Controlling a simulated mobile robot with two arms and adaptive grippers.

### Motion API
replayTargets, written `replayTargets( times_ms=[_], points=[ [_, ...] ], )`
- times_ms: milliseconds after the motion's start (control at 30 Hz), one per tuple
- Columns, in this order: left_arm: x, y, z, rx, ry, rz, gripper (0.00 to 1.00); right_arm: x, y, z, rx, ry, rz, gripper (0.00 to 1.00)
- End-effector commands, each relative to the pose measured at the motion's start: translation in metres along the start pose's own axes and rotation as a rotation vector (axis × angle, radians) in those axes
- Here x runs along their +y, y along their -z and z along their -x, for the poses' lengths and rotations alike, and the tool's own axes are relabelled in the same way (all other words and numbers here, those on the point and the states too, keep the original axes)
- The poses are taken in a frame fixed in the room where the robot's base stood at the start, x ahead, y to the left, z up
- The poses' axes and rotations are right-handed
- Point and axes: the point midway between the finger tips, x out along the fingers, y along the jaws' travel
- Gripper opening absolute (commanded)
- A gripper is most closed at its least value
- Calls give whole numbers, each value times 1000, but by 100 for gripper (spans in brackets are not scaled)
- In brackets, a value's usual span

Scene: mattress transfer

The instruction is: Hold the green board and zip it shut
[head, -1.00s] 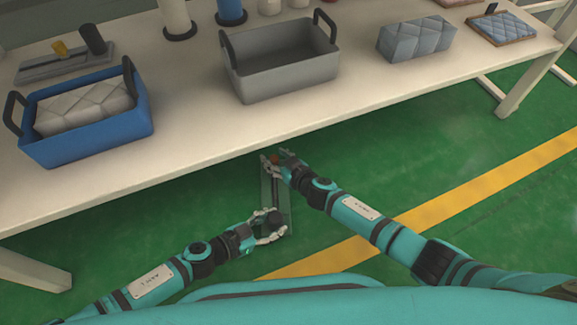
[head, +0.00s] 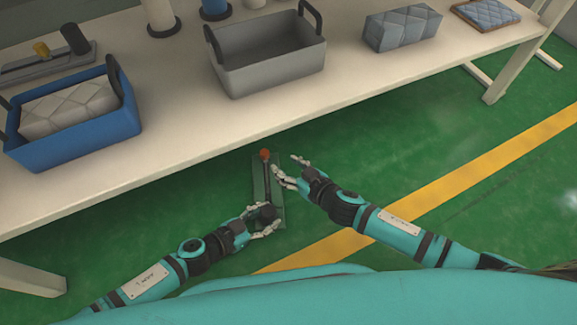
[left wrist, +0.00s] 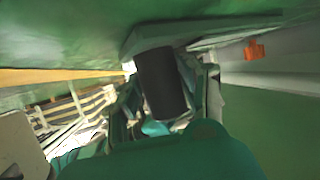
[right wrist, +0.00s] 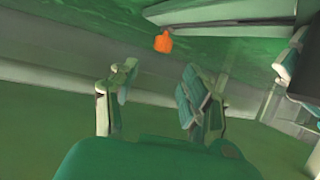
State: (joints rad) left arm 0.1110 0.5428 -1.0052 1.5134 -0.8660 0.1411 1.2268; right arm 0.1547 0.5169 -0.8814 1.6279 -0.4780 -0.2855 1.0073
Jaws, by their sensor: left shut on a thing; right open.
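The green board (head: 259,178) is held in front of the table, its long side running away from me. My left gripper (head: 264,222) is shut on the board's black cylindrical handle (head: 267,212) at the near end; the handle fills the middle of the left wrist view (left wrist: 162,85). The orange zip pull (head: 265,154) is at the far end of the board and also shows in the right wrist view (right wrist: 163,40). My right gripper (head: 287,169) is open and empty, just right of the board, with the pull beyond its fingertips and apart from them.
The white table (head: 160,120) stands beyond the board. It carries a blue bin (head: 75,145) with a quilted block, a grey bin (head: 270,75) and a quilted grey block (head: 402,28).

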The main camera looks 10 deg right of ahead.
Motion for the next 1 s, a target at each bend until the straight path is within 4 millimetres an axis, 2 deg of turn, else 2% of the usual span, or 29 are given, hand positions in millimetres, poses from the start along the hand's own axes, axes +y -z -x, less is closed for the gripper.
replayTargets(
  times_ms=[100,133,300,667,767,1000],
  points=[
    [-1,-1,0,-3,3,0,0,0,0,0,0,0,0,48],
    [-2,-1,0,-3,3,0,42,0,0,0,0,0,0,48],
    [-1,-1,0,-2,2,0,64,0,0,0,1,0,0,48],
    [0,-1,5,-1,1,-1,66,0,0,0,1,0,0,48],
    [0,-2,19,-3,1,-1,66,0,0,0,1,0,0,48],
    [0,-2,70,-4,1,1,66,0,0,0,0,0,0,48]
  ],
)
